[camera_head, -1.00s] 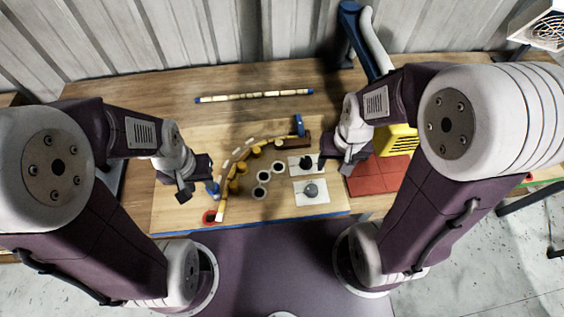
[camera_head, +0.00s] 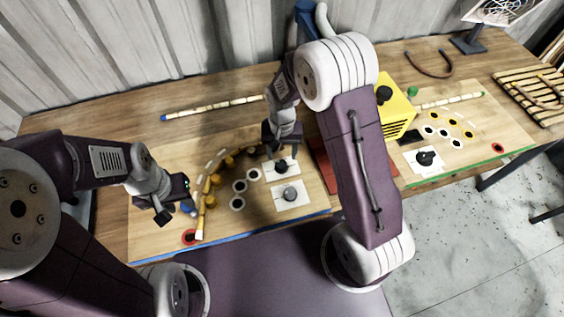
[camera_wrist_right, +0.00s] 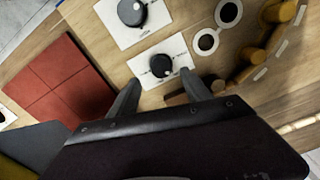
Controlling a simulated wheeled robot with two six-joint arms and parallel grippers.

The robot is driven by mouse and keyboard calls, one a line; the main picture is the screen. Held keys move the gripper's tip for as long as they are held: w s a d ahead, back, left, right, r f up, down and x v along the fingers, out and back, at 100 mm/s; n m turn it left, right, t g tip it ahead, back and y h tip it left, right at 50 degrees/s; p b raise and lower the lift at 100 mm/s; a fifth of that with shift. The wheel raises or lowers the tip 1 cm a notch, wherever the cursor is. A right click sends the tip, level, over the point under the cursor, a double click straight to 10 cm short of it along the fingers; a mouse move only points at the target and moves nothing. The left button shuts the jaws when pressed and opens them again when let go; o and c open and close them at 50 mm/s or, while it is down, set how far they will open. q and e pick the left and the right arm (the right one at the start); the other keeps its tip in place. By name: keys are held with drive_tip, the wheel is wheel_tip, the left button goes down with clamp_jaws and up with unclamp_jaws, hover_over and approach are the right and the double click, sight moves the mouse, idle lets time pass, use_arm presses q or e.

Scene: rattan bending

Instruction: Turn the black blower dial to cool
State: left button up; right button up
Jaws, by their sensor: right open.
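A small black dial (camera_head: 281,166) sits on a white labelled card on the left board. It also shows in the right wrist view (camera_wrist_right: 161,66), with a pale mark on its top; the card's print is too small to read. My right gripper (camera_wrist_right: 167,88) is open and empty, its two fingers pointing toward this dial from either side, apart from it. In the head view my right gripper (camera_head: 281,143) is just behind the dial. A larger grey-topped dial (camera_head: 290,193) is on the card in front. My left gripper (camera_head: 174,203) appears open near the curved rattan's front end.
Curved rattan (camera_head: 206,190) lies against several tan pegs on the left board. Red tiles (camera_head: 322,165) are right of the dials. A yellow box (camera_head: 398,110) stands behind my right arm. Another black dial (camera_head: 425,158) is on the right board. A straight rattan piece (camera_head: 212,108) lies behind.

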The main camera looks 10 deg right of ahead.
sight(281, 164)
drive_tip(key=f, duration=0.5)
drive_tip(key=shift+a, duration=0.25)
drive_tip(key=shift+d+f, duration=0.15)
drive_tip(key=shift+f, duration=0.5)
clamp_jaws()
drive_tip(key=n, duration=0.6)
drive_tip(key=shift+p, duration=0.4)
drive_tip(key=n, duration=0.5)
drive_tip(key=shift+n, duration=0.3)
drive_tip(key=shift+w+n, duration=0.1)
drive_tip(key=shift+n, duration=0.2)
